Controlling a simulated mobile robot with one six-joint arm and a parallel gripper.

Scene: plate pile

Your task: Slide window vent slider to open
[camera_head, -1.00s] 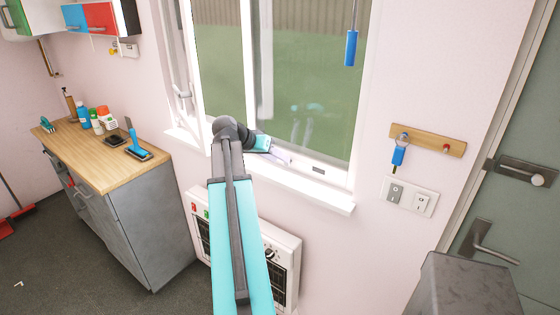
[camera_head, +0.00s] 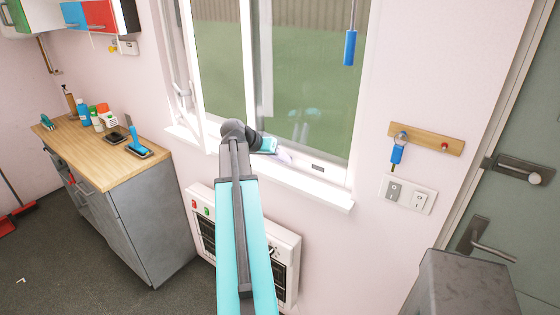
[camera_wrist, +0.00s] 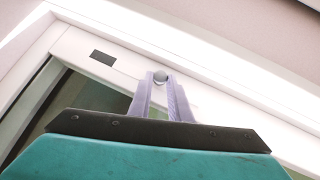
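The window's white bottom frame (camera_head: 335,176) carries a small dark rectangular slot (camera_head: 318,168), which also shows at the upper left of the wrist view (camera_wrist: 103,57). A small round grey knob (camera_wrist: 160,77), which looks like the vent slider, stands on this frame. My gripper (camera_head: 282,156) is low in front of the window, left of the slot in the head view. In the wrist view its two pale lilac fingers (camera_wrist: 162,86) are a little apart, with the knob between their tips. I cannot tell whether they press on it. The knob is not distinguishable in the head view.
A white sill (camera_head: 320,194) juts out below the window, with a heater (camera_head: 285,244) under it. A window handle (camera_head: 183,92) is on the left. A blue pull handle (camera_head: 350,48) hangs at the upper right. A wooden counter (camera_head: 85,150) stands left.

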